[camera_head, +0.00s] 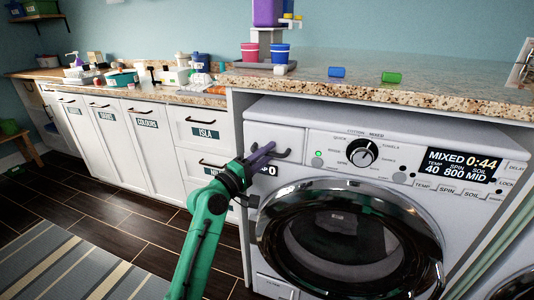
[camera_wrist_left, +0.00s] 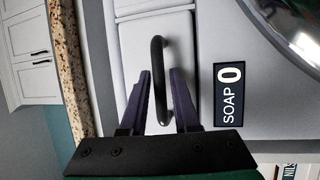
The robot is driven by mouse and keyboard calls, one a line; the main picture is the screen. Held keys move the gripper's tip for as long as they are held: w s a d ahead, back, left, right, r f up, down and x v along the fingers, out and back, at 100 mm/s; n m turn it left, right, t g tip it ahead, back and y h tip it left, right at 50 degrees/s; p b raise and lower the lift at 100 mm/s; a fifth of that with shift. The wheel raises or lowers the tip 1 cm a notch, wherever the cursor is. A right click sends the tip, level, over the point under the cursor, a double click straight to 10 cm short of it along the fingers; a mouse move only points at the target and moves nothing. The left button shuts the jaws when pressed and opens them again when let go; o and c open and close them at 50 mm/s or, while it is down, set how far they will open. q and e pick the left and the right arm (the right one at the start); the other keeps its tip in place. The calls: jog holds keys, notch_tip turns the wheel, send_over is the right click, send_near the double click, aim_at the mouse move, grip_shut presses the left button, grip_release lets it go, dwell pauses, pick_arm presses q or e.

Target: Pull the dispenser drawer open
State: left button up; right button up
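The dispenser drawer (camera_head: 290,135) is the white panel at the washer's upper left, and it looks closed. Its dark bar handle (camera_head: 284,154) is partly covered by my left gripper (camera_head: 264,152). In the left wrist view the drawer front (camera_wrist_left: 135,45) shows with the curved black handle (camera_wrist_left: 158,50). My left gripper (camera_wrist_left: 161,76) has its two purple fingers apart, one on each side of the handle, with a gap on the left. I cannot tell whether the right finger touches the handle. My right gripper is in neither view.
The washer (camera_head: 420,145) has a dial, a display and a round door (camera_head: 345,245) below the drawer. A granite counter (camera_head: 440,95) overhangs the washer, with cups and a dispenser on it. White cabinets (camera_head: 130,140) stand left. A SOAP 0 label (camera_wrist_left: 229,95) sits beside the handle.

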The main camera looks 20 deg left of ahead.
pick_arm(q)
grip_shut()
dwell(1.3)
